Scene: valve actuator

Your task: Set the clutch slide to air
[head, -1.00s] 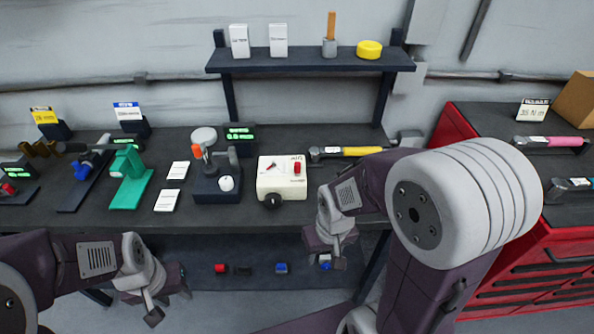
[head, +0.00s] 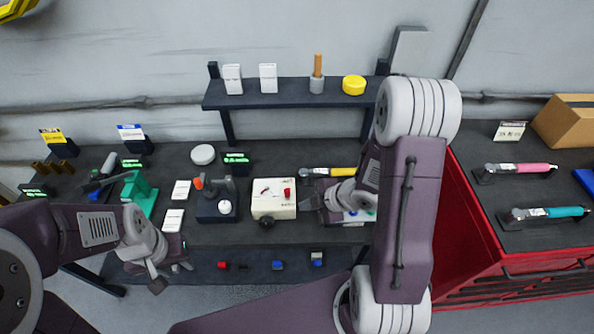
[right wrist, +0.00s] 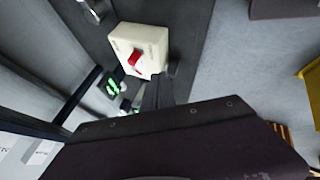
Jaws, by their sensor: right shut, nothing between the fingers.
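I cannot tell which part is the clutch slide. My right gripper (head: 322,212) is just right of the box, over the bench.
A device with an orange-tipped lever (head: 217,200) stands left of the box. A yellow-handled tool (head: 342,171) lies behind my right gripper, and a white panel (head: 352,222) with coloured spots is partly hidden by it. A shelf (head: 290,95) is above; a red cabinet (head: 470,240) is at right.

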